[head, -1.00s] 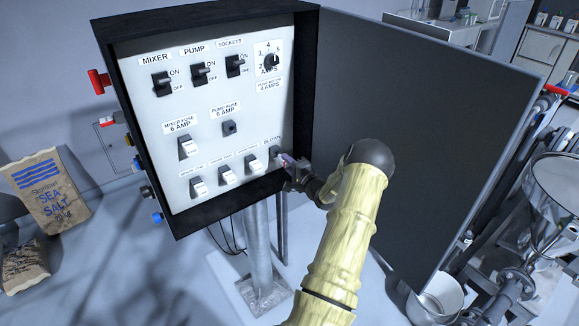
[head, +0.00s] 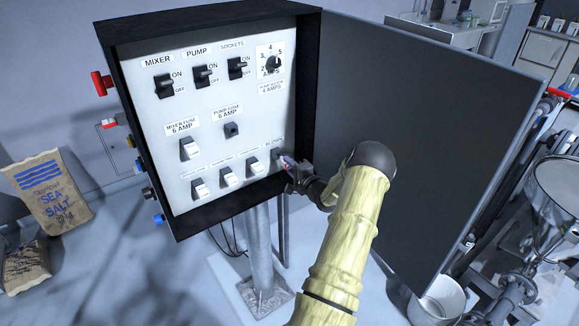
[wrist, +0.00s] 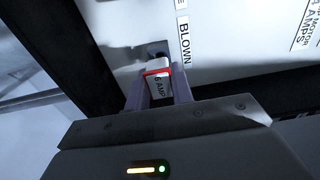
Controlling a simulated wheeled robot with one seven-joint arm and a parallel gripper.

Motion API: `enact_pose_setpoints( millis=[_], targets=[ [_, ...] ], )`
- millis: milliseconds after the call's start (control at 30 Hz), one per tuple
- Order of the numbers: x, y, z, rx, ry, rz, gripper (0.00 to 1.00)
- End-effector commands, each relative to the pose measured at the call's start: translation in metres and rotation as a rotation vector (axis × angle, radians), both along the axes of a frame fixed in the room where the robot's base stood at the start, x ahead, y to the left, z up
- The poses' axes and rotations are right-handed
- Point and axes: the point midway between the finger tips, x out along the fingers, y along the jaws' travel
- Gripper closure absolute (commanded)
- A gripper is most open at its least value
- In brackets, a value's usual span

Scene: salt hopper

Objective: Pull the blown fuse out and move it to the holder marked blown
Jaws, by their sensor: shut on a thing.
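My gripper (head: 291,167) is shut on the fuse, a white block marked 6 AMP with a red band (wrist: 158,82). In the wrist view the fuse sits between the two fingers, its far end at the dark holder marked BLOWN (wrist: 156,49). I cannot tell whether it touches the holder or has entered it. In the head view the blown holder (head: 277,154) is at the lower right of the panel, partly hidden by my gripper. The pump fuse holder (head: 232,130) is dark and empty. The mixer fuse (head: 190,149) is white and seated.
Several white spare fuses (head: 227,177) sit in the bottom row, left of the blown holder. Switches (head: 204,76) and an amps dial (head: 272,64) are above. The black box rim and open door (head: 420,130) stand close on the right.

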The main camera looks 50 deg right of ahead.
Motion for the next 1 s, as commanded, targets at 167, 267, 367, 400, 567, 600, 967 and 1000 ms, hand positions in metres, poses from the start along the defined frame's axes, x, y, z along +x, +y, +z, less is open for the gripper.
enact_pose_setpoints(
  millis=[167,267,367,400,567,600,967,1000],
  targets=[
    [0.0,0.0,0.0,0.0,0.0,0.0,1.0],
    [0.0,0.0,0.0,0.0,0.0,0.0,1.0],
    [0.001,0.0,0.0,0.0,0.0,0.0,1.0],
    [0.001,0.0,0.0,0.0,0.0,0.0,1.0],
    [0.004,-0.001,0.0,0.0,0.0,0.0,1.0],
    [0.004,-0.001,0.0,0.0,0.0,0.0,1.0],
    [0.01,-0.002,0.0,-0.001,0.0,0.0,1.0],
    [0.011,-0.002,0.0,-0.001,0.0,0.0,1.0]
  ],
)
